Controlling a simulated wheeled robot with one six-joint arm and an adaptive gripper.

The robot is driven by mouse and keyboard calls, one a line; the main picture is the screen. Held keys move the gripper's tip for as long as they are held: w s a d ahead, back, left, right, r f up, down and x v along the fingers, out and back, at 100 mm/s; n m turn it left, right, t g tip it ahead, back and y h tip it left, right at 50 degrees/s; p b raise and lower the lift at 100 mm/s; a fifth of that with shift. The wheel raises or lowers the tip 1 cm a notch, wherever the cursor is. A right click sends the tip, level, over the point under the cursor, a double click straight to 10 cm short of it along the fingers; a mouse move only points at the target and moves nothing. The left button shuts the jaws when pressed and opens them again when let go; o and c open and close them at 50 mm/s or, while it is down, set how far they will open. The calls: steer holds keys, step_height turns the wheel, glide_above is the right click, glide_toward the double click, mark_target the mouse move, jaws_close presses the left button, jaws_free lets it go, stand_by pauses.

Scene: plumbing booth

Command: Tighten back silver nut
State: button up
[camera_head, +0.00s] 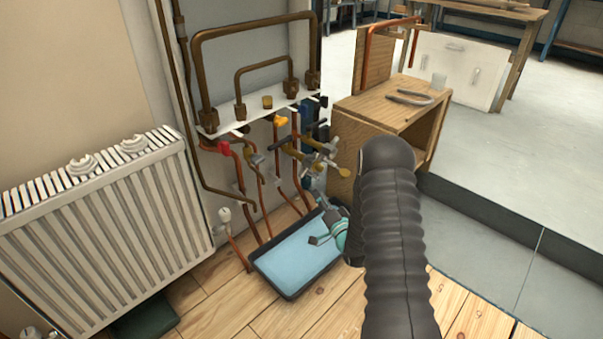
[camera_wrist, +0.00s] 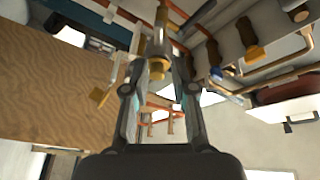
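In the wrist view a silver fitting (camera_wrist: 157,44) with brass-coloured parts hangs between and just beyond my gripper's fingertips (camera_wrist: 157,80). The two fingers stand apart, one on each side of it, with gaps visible, so the gripper looks open. In the head view several silver and brass valve fittings (camera_head: 316,160) cluster under the white pipe shelf. My gripper (camera_head: 324,208), with teal parts, points up from below this cluster. I cannot tell which fitting there is the back silver nut; the pieces overlap and are small.
A blue tray (camera_head: 296,258) lies on the floor below the pipes. A white radiator (camera_head: 105,215) stands at left. A wooden cabinet (camera_head: 385,110) with a tool on top stands close at right. Copper pipes (camera_head: 242,185) run down the wall beside the fittings.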

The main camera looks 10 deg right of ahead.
mark_target(303, 177)
steer(key=shift+m+t, duration=0.3)
steer(key=x, duration=0.8)
steer(key=f+x, duration=0.1)
steer(key=x, duration=0.3)
steer(key=shift+w+a, duration=0.25)
steer(key=shift+a, duration=0.1)
jaws_close()
